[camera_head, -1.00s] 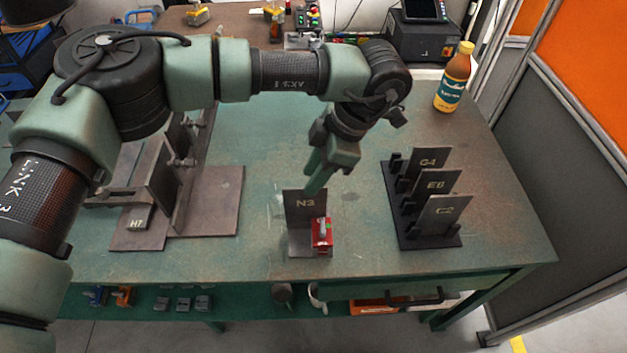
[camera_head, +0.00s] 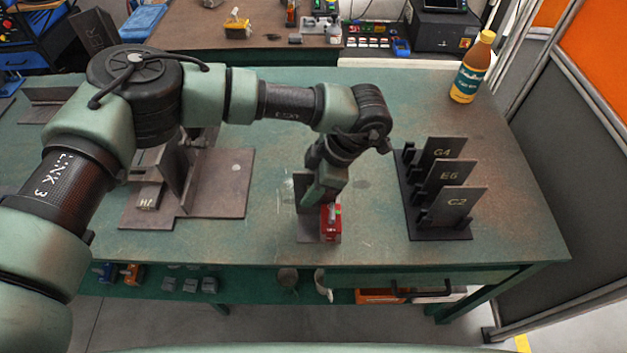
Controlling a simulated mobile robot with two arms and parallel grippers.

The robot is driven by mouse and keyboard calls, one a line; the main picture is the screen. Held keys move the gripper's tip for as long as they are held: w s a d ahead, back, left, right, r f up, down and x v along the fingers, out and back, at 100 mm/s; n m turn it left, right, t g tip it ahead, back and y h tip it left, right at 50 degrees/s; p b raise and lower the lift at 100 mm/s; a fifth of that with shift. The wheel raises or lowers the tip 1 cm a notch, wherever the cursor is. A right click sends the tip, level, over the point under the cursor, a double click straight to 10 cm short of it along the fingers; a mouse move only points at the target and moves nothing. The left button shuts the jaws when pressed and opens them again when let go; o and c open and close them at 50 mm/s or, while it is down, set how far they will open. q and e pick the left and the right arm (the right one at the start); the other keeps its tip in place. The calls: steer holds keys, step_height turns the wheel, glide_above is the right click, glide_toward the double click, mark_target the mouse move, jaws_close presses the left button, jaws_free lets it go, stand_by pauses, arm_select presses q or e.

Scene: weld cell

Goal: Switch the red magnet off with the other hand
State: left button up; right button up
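The red magnet (camera_head: 331,224) sits on the foot of a dark angle piece (camera_head: 302,190) on the green table, with a small grey and green part on its top. In the earlier view the upright plate of this piece reads N3; now my gripper covers most of it. My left gripper (camera_head: 322,196) points down right at the plate, just behind the magnet. Its fingertips are partly hidden and overlap the plate in the picture, so I cannot tell whether they are closed on it. My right gripper is not in view.
A dark rack (camera_head: 440,232) with plates G4, E6 and C2 stands to the right. A bottle (camera_head: 472,68) stands at the back right corner. A brown steel fixture (camera_head: 232,190) with block H7 (camera_head: 147,198) lies to the left. The table (camera_head: 375,225) is clear between magnet and rack.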

arm_select(q)
jaws_close()
stand_by(1.4)
